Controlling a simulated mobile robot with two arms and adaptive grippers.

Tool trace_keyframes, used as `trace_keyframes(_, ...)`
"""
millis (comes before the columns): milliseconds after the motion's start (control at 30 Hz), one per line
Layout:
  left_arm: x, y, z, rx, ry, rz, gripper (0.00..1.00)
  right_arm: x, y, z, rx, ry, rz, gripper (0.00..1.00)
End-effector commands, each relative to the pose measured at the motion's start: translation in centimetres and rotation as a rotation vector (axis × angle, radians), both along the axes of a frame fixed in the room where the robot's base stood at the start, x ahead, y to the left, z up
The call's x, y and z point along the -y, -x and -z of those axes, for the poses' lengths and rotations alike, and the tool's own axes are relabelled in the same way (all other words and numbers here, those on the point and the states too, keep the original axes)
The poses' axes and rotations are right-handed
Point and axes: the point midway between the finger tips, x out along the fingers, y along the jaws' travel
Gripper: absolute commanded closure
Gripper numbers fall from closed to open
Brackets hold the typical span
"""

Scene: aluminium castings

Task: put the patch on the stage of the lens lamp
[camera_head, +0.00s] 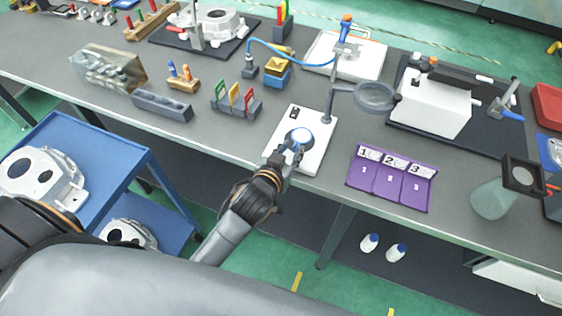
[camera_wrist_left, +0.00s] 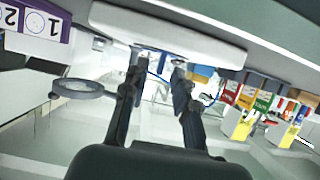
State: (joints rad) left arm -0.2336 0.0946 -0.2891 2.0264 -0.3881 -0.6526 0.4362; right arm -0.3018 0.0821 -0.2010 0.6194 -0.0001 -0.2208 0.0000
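The lens lamp has a white base plate (camera_head: 318,150), a grey post and a round magnifier lens (camera_head: 375,97). Its small round stage (camera_head: 299,136) glows blue-white near the left of the plate. My left gripper (camera_head: 296,150) is at the stage, over the front left of the plate, and covers part of it. In the left wrist view the two fingers (camera_wrist_left: 160,66) stand apart with a gap between them, their tips close to the white plate (camera_wrist_left: 210,48). The lens (camera_wrist_left: 82,88) also shows there. I cannot make out a patch in either view. My right gripper is not in view.
A purple mat (camera_head: 390,178) with cards numbered 1, 2 and 3 lies to the right of the lamp. A rack of coloured tags (camera_head: 236,104) stands to the left. A flask (camera_head: 490,199) stands at the right. A blue cart (camera_head: 90,140) is beside the bench.

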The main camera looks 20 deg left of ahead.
Motion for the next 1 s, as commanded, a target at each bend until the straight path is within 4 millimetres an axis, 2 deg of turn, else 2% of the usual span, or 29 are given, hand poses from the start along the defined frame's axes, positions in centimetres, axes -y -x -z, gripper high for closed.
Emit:
trace_keyframes(300,-0.3,6.5,-2.4,-0.003,0.003,-0.001,0.72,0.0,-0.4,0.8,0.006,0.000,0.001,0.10)
trace_keyframes(500,-0.4,9.1,-3.6,-0.002,0.002,-0.001,0.72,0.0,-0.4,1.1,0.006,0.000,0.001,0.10)
trace_keyframes(867,-0.4,9.8,-4.0,-0.002,0.000,-0.001,0.72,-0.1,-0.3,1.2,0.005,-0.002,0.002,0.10)
trace_keyframes(933,-0.3,9.7,-3.1,-0.016,-0.005,0.004,0.72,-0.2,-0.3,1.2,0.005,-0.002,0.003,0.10)
trace_keyframes(1000,0.0,9.6,-0.7,-0.052,-0.018,0.017,0.72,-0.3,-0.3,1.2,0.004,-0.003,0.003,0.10)
